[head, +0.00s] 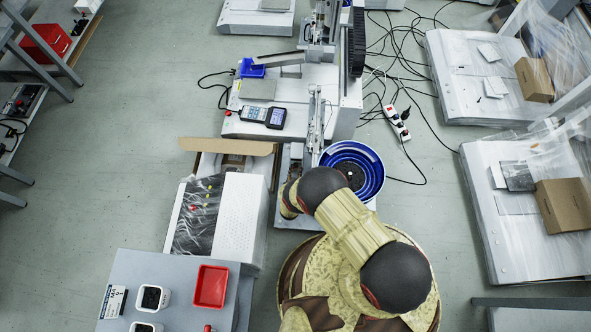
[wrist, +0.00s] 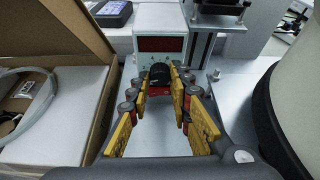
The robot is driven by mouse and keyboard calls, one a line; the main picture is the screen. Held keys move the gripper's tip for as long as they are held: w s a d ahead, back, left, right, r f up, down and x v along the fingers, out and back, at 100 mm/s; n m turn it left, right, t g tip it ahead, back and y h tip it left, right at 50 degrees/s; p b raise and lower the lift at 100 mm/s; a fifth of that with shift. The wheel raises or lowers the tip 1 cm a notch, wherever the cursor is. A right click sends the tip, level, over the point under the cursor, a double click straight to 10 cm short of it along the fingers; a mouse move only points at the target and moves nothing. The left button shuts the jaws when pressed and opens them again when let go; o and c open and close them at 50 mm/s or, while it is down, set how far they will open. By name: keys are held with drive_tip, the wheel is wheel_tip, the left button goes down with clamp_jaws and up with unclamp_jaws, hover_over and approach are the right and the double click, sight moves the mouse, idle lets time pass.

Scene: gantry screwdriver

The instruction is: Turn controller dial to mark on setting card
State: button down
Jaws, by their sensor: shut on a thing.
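The controller (wrist: 152,18) is a pale box with a dark red display window (wrist: 161,44), ahead of me in the wrist view. Its black round dial (wrist: 160,72) sticks out from the lower front. My gripper (wrist: 160,84) has its yellow-padded fingers on both sides of the dial and is shut on it. The fingers hide the dial's sides, and I can make out no pointer or mark on it. In the head view my own arm covers the gripper and the dial. A white printed card (head: 113,301) stands at the lower left; I cannot tell if it is the setting card.
An open cardboard box (wrist: 88,68) is close on the left in the wrist view. A large round bowl side (wrist: 290,110) is close on the right; the blue bowl feeder (head: 372,158) shows in the head view. A handheld device (head: 264,115) lies on the machine base behind.

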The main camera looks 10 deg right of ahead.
drive_tip(key=shift+d+m+y, duration=0.2)
drive_tip(key=shift+m+y, duration=0.5)
drive_tip(key=shift+m, duration=0.3)
drive_tip(key=shift+d+f+m+t+y, duration=0.1)
drive_tip(key=shift+m+t+y, duration=0.3)
drive_tip(key=shift+m+y, duration=0.8)
drive_tip(key=shift+m, duration=0.3)
drive_tip(key=c, duration=1.6)
unclamp_jaws()
drive_tip(key=shift+c, duration=0.2)
drive_tip(key=shift+s, duration=0.1)
drive_tip(key=v, duration=1.2)
